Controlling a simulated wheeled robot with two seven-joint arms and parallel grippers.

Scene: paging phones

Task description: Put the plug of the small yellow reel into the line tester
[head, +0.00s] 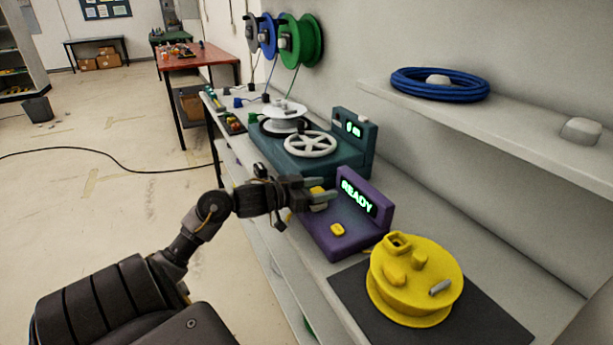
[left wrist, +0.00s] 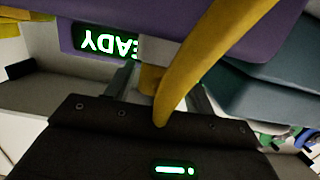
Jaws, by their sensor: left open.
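The purple line tester (head: 343,237) stands on the bench, its screen lit with READY and a yellow button on top. My left gripper (head: 318,192) is open at the tester's left side. A yellow plug (head: 316,196) sits between its fingers. In the left wrist view, a thick yellow cord (left wrist: 215,45) runs down to the yellow plug (left wrist: 150,78), with a pale grey part (left wrist: 160,48) touching or close to the tester. I cannot tell whether the plug is seated. The yellow reel (head: 418,285) lies on a dark mat. My right gripper is out of view.
A teal machine (head: 310,160) with a white wheel stands behind the tester. A shelf (head: 530,120) with a coiled blue cable (head: 440,84) overhangs the bench on the right. Blue and green reels (head: 301,42) hang on the wall. The bare dark mat (head: 350,290) surrounds the yellow reel.

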